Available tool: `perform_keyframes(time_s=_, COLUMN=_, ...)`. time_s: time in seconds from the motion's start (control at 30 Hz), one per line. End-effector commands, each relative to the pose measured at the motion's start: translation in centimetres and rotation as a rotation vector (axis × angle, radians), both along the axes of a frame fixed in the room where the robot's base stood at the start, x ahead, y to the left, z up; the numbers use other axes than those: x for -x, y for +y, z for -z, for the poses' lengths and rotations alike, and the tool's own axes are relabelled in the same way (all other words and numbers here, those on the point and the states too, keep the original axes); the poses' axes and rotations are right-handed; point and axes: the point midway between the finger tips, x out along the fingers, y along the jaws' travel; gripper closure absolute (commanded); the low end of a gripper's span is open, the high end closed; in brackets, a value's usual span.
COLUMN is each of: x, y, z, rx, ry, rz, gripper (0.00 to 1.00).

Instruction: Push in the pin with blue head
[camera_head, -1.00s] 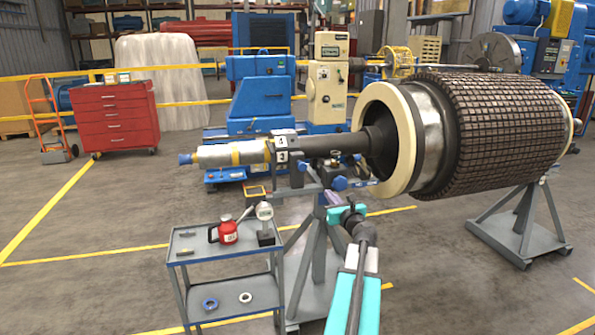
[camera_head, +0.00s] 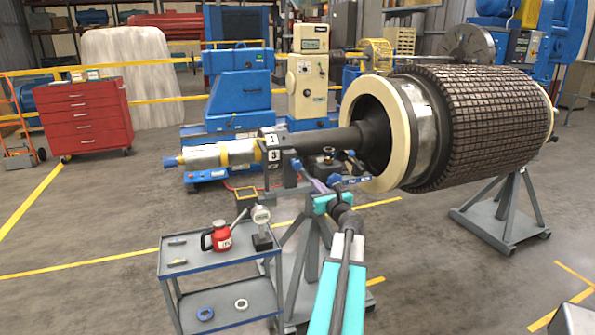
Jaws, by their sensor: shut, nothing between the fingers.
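The rotor stand (camera_head: 302,235) holds the rotor's dark shaft (camera_head: 325,142) near its left end. Small blue parts show around the top of the stand: a blue knob (camera_head: 334,181) just above my gripper and a blue piece (camera_head: 296,165) beside the numbered block. They are too small to tell which is the head of the pin, or how far it sticks out. My gripper (camera_head: 319,188) is shut and empty, at the end of my teal and grey arm, close to the top of the stand. I cannot tell whether it touches anything.
The large studded rotor (camera_head: 490,120) fills the right, on another stand (camera_head: 505,215). Floor between the stands is mostly open.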

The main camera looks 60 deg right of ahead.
Motion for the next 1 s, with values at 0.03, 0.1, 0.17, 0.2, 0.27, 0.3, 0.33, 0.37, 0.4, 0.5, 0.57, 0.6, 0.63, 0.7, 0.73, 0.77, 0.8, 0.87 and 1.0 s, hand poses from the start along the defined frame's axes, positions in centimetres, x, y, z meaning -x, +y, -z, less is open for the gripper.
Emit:
perform_keyframes(time_s=0.03, x=-0.1, y=0.1, z=0.0, rx=0.000, ry=0.000, rz=-0.002, gripper=1.00)
perform_keyframes(time_s=0.1, x=-0.3, y=0.2, z=0.0, rx=0.000, ry=0.000, rz=-0.004, gripper=1.00)
perform_keyframes(time_s=0.17, x=-0.4, y=0.2, z=0.0, rx=0.000, ry=0.000, rz=-0.005, gripper=1.00)
perform_keyframes(time_s=0.2, x=-0.6, y=0.2, z=0.0, rx=0.000, ry=0.000, rz=-0.006, gripper=1.00)
perform_keyframes(time_s=0.27, x=-0.7, y=0.2, z=0.0, rx=0.000, ry=0.000, rz=-0.007, gripper=1.00)
perform_keyframes(time_s=0.3, x=-0.9, y=0.1, z=0.0, rx=0.000, ry=0.000, rz=-0.008, gripper=1.00)
perform_keyframes(time_s=0.33, x=-1.1, y=0.0, z=0.0, rx=0.000, ry=0.000, rz=-0.008, gripper=1.00)
perform_keyframes(time_s=0.37, x=-1.2, y=-0.1, z=0.0, rx=0.000, ry=0.000, rz=-0.009, gripper=1.00)
perform_keyframes(time_s=0.4, x=-1.5, y=-0.2, z=0.0, rx=0.000, ry=0.000, rz=-0.010, gripper=1.00)
perform_keyframes(time_s=0.5, x=-2.1, y=-0.6, z=0.0, rx=-0.001, ry=-0.001, rz=-0.011, gripper=1.00)
perform_keyframes(time_s=0.57, x=-2.6, y=-0.9, z=0.0, rx=-0.001, ry=-0.001, rz=-0.011, gripper=1.00)
perform_keyframes(time_s=0.6, x=-2.9, y=-1.2, z=0.0, rx=-0.001, ry=-0.001, rz=-0.011, gripper=1.00)
perform_keyframes(time_s=0.63, x=-3.1, y=-1.4, z=0.0, rx=-0.001, ry=-0.001, rz=-0.010, gripper=1.00)
perform_keyframes(time_s=0.7, x=-3.6, y=-1.8, z=0.0, rx=-0.001, ry=-0.001, rz=-0.010, gripper=1.00)
perform_keyframes(time_s=0.73, x=-3.9, y=-2.0, z=0.0, rx=-0.001, ry=-0.001, rz=-0.010, gripper=1.00)
perform_keyframes(time_s=0.77, x=-4.1, y=-2.1, z=0.0, rx=-0.001, ry=0.000, rz=-0.010, gripper=1.00)
perform_keyframes(time_s=0.8, x=-4.5, y=-2.3, z=0.0, rx=-0.001, ry=0.000, rz=-0.011, gripper=1.00)
perform_keyframes(time_s=0.87, x=-5.0, y=-2.6, z=0.0, rx=-0.001, ry=0.000, rz=-0.012, gripper=1.00)
perform_keyframes(time_s=1.0, x=-6.0, y=-3.5, z=0.0, rx=-0.001, ry=0.001, rz=-0.011, gripper=1.00)
